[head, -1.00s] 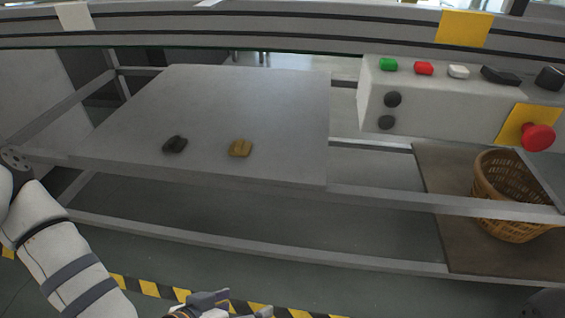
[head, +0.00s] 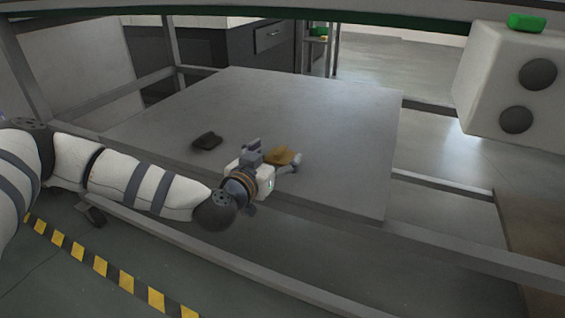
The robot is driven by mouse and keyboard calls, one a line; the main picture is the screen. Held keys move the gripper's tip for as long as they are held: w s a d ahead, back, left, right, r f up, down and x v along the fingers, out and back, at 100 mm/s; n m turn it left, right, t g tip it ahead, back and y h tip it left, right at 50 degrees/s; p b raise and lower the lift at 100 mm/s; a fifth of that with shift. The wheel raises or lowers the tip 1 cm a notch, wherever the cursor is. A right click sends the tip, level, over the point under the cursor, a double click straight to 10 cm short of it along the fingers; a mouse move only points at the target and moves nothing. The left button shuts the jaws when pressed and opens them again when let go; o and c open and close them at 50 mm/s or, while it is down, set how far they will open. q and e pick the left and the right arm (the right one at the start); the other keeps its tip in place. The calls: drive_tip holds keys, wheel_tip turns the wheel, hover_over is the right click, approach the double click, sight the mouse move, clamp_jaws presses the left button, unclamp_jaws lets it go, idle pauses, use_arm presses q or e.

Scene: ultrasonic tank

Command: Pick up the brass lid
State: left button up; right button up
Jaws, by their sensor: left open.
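The brass lid (head: 281,154) lies on the grey metal table (head: 300,108), close to its front edge. My left gripper (head: 275,157) has come in from the left and is at the lid, with one finger on its left side and the other on its right. The gripper is open, and it hides part of the lid. I cannot tell whether the fingers touch it. My right gripper is not in view.
A small black lid-like piece (head: 207,141) lies on the table left of my gripper. The table's back and right parts are clear. A rail (head: 300,278) runs below the front edge.

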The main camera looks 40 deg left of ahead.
use_arm(q)
drive_tip(key=shift+w, duration=0.35)
drive_tip(key=shift+r, duration=0.1)
clamp_jaws()
